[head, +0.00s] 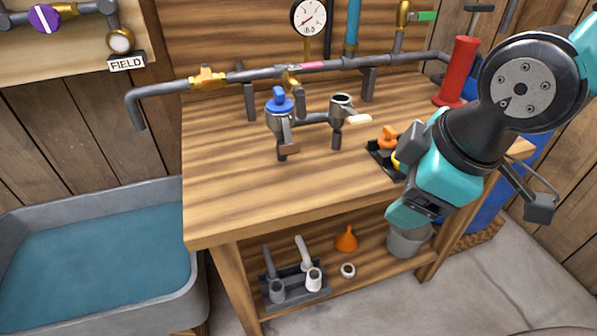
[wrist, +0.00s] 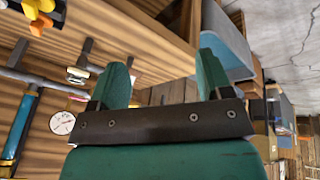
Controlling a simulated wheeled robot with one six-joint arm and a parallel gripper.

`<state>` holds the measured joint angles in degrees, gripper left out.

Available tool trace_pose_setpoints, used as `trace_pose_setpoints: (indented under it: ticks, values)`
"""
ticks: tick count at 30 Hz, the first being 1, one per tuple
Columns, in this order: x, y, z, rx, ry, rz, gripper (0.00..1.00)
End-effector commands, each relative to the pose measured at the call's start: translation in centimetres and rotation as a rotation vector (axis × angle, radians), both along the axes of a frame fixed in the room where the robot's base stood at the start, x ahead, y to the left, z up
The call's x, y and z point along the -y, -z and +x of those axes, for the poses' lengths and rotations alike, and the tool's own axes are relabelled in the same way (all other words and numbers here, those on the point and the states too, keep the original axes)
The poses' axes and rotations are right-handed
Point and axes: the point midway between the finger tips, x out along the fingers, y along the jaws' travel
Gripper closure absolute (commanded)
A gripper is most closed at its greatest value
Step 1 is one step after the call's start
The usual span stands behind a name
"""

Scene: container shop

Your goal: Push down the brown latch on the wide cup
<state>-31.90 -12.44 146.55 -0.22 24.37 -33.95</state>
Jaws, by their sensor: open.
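The wide cup (head: 279,118) is grey with a blue cap and stands on a fitting over the bench, left of centre in the head view. Its brown latch (head: 289,149) is the end of a grey lever hanging at the cup's front, low beside the stem. A narrower cup (head: 342,104) with a cream latch (head: 358,120) stands to its right on the same fitting. My gripper (head: 408,210) is at the bench's front right, well right of both cups. In the wrist view its teal fingers (wrist: 163,78) are apart, with nothing between them.
An orange-and-yellow item in a black holder (head: 384,148) lies on the bench by my arm. A red cylinder (head: 459,72) stands at the back right. A pipe with a gauge (head: 309,17) runs behind the cups. The bench's left and front are clear. A water tub (head: 97,195) is at left.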

Motion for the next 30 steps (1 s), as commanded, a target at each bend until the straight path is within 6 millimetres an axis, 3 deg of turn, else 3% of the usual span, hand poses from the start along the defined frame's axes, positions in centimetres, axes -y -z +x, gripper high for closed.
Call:
trace_pose_setpoints:
  ticks: [1, 6, 9, 15, 21, 26, 30]
  values:
    - [-0.4, 4.8, 1.0, 0.094, -0.115, -0.076, 0.28]
    - [-1.2, 10.3, 5.1, 0.462, -0.521, -0.426, 0.28]
    - [-2.5, 12.1, 6.7, 0.675, -0.764, -0.685, 0.28]
    - [-6.4, 12.5, 7.3, 1.035, -1.142, -1.241, 0.28]
    - [-9.3, 11.2, 5.8, 1.217, -1.294, -1.629, 0.28]
    - [-10.1, 10.1, 5.5, 1.252, -1.317, -1.733, 0.28]
    - [-10.3, 9.5, 6.3, 1.244, -1.317, -1.743, 0.28]
